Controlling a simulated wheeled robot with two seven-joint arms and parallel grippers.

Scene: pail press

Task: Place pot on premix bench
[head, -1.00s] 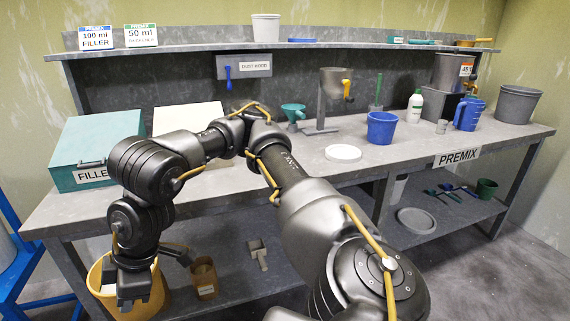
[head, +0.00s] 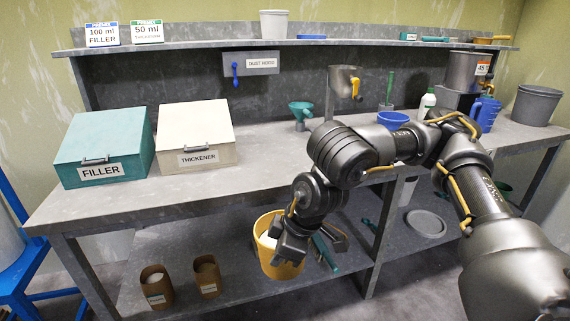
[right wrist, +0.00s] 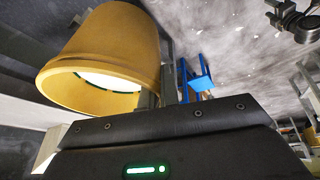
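The yellow pot (head: 268,247) holds something white and hangs in my right gripper (head: 305,246). In the head view it shows in front of the bench, below the worktop's front edge. In the right wrist view the pot (right wrist: 110,45) fills the upper left, with its open rim and white contents showing. My right gripper looks shut on the pot's side; the fingertips are partly hidden. The premix bench (head: 150,195) is a grey worktop with a lower shelf; my right arm covers its middle right. My left gripper is not in view.
A teal FILLER box (head: 105,145) and a cream THICKENER box (head: 195,135) stand on the worktop's left. Two brown containers (head: 157,287) (head: 207,277) sit below.

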